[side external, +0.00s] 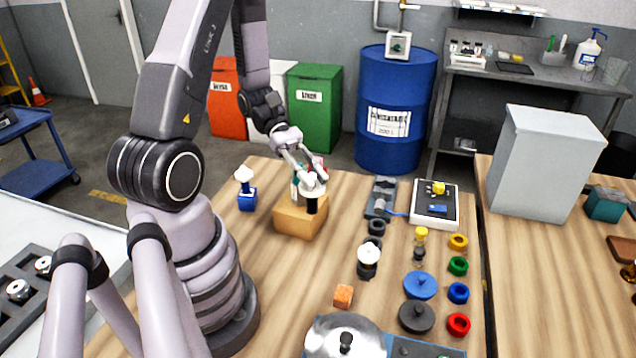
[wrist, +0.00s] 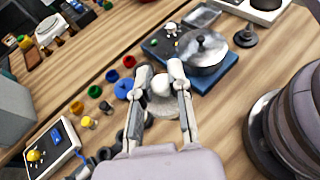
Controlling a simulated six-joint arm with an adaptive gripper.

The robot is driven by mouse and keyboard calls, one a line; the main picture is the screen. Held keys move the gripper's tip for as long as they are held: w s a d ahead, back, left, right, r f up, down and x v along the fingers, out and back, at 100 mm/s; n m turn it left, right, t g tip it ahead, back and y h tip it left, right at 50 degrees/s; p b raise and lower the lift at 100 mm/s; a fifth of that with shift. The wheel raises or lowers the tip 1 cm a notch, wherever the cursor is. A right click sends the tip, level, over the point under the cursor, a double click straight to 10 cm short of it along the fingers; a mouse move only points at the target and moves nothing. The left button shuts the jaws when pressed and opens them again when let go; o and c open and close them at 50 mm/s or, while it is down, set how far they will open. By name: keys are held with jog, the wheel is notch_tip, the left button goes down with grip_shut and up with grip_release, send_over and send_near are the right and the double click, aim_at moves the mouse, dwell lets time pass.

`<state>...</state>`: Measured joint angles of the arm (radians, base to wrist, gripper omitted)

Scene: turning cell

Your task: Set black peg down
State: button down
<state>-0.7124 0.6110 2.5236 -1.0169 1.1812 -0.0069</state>
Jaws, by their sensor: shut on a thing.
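The black peg (side external: 312,204) is upright beneath my gripper (side external: 314,184) in the side view, with a pale top part between the fingers. My gripper is shut on it. The peg overlaps the top and front of a light wooden block (side external: 291,223); I cannot tell whether it touches the block or is held just in front of it. In the wrist view my gripper (wrist: 160,78) has a round white knob (wrist: 161,86) between its fingertips; the peg's dark body is hidden there. Green and pink items show behind the fingers at the block.
A blue holder (side external: 247,200) with a white-topped piece stands left of the block. To the right are a grey fixture (side external: 381,198), a white-topped dark piece (side external: 368,260) and several coloured rings. An orange cube (side external: 343,296) and a lidded pot (side external: 345,338) are nearer. Bare wood lies between.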

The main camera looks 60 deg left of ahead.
jog(key=s+a+m+g+y, duration=0.2)
jog(key=s+m+g, duration=0.7)
jog(key=s+g, duration=0.1)
jog(key=s+a+f+m+g+y, duration=0.1)
jog(key=s+a+m+g+y, duration=0.15)
jog(key=a+m+y, duration=0.4)
jog(key=s+a+m+g+y, duration=0.2)
jog(key=a+m+g+y, duration=0.1)
jog(key=a+m+y, duration=0.4)
jog(key=w+a+r+m+t+y, duration=0.1)
jog(key=w+a+m+t+y, duration=0.8)
jog(key=w+a, duration=0.35)
jog(key=shift+m+g+y, duration=0.35)
jog(key=shift+m+y, duration=0.2)
jog(key=shift+m, duration=0.3)
jog(key=shift+w+a+f, duration=1.65)
jog(key=shift+a+f, duration=0.2)
jog(key=shift+f, duration=1.15)
jog(key=shift+w+a+f, duration=1.7)
jog(key=shift+a+f, duration=0.15)
jog(key=shift+f, duration=1.2)
jog(key=shift+w+a+f, duration=1.65)
jog(key=shift+a+f, duration=0.2)
jog(key=shift+f, duration=1.15)
